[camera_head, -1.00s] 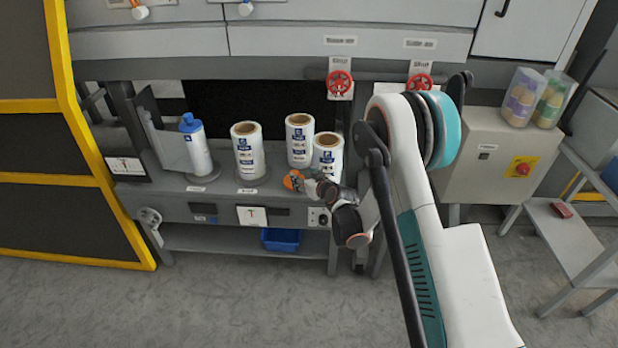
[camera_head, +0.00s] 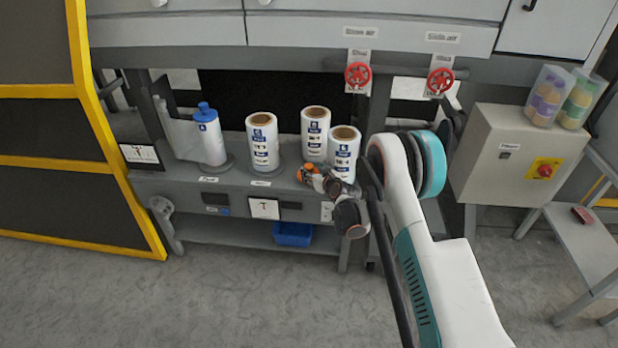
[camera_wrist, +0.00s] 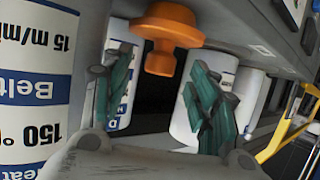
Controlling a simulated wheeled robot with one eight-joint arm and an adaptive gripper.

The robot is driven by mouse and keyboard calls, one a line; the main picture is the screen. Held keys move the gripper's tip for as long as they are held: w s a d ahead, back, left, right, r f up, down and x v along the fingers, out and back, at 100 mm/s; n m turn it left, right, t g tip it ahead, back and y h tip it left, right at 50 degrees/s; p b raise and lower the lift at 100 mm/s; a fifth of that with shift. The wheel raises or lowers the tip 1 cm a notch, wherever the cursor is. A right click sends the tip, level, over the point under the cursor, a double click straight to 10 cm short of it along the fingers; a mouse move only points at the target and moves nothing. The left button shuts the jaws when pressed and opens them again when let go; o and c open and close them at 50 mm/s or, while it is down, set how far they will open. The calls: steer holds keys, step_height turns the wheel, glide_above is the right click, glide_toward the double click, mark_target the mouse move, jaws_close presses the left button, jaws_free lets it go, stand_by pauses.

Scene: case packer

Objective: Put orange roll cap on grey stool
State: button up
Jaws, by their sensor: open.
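The orange roll cap (camera_head: 308,172) is at the front edge of the grey bench, in front of the white rolls. In the wrist view, which shows the scene upside down, the cap (camera_wrist: 167,38) has its wide flange against the bench and its narrow knob pointing away from it. My gripper (camera_wrist: 158,92) is open, its teal-padded fingers apart, with the cap ahead between them and nothing held. In the head view my gripper (camera_head: 318,178) is just right of the cap and partly hides it. A grey step-like stool (camera_head: 575,245) stands at the far right.
White labelled rolls (camera_head: 262,145) stand on the bench (camera_head: 225,188) close behind my gripper, and a blue-capped bottle (camera_head: 210,140) stands left. A grey control box (camera_head: 500,155) with a red button is between bench and stool. A red item (camera_head: 581,214) lies on the stool. The front floor is clear.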

mark_target(311, 169)
steer(key=b+x, duration=0.2)
steer(key=x, duration=0.1)
steer(key=shift+w+a+f, duration=0.15)
steer(key=shift+w+a, duration=0.35)
steer(key=shift+w, duration=0.3)
steer(key=shift+c, duration=0.5)
jaws_close()
